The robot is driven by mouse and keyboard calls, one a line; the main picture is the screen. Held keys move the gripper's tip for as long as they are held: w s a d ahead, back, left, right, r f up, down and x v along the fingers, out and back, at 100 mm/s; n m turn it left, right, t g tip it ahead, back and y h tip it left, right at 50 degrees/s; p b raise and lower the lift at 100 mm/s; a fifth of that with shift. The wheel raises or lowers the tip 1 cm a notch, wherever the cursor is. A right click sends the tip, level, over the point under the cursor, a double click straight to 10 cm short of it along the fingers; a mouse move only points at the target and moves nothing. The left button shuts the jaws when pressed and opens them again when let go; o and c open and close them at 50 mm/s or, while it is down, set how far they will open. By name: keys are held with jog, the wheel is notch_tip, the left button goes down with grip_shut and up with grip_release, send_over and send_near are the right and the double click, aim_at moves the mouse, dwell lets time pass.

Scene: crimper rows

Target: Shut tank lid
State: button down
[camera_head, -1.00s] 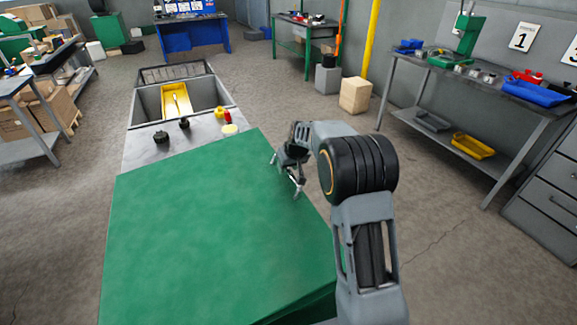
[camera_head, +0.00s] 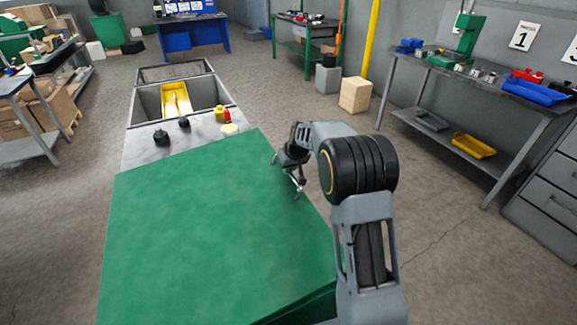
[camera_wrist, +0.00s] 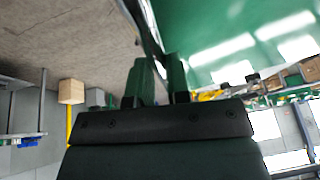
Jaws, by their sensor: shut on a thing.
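The large green lid (camera_head: 205,225) fills the lower middle of the head view as a broad flat panel. Its surface also shows in the wrist view (camera_wrist: 215,35), with bright reflections. My gripper (camera_head: 299,188) is at the lid's right edge. In the wrist view, the two fingers (camera_wrist: 157,75) are closed about the thin edge of the panel. What lies beneath the lid is hidden, so I cannot tell how far open it stands.
Beyond the lid is a grey worktop (camera_head: 200,138) with black knobs and small red and yellow items. Behind it is a grey basin (camera_head: 147,103) holding a yellow tray (camera_head: 176,99). A metal workbench (camera_head: 490,88) stands at right. Floor between is clear.

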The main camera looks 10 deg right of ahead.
aim_at(291, 180)
jog(key=f+b, duration=0.1)
jog(key=f, duration=0.1)
jog(key=f+b, duration=0.1)
jog(key=f, duration=0.1)
jog(key=d+f+b, duration=0.1)
jog(key=f, duration=0.1)
jog(key=shift+w+f+b, duration=0.1)
jog(key=shift+f+b, duration=0.05)
jog(key=shift+b, duration=0.25)
jog(key=shift+f, duration=0.25)
jog(key=shift+s, duration=0.2)
jog(key=c, duration=1.5)
grip_release()
jog(key=shift+f, duration=0.15)
jog(key=shift+o, duration=0.9)
jog(key=shift+w+d, duration=0.15)
jog(key=shift+o, duration=1.1)
jog(key=shift+r, duration=0.2)
jog(key=shift+r, duration=0.5)
jog(key=v, duration=1.2)
jog(key=shift+s+r, duration=0.25)
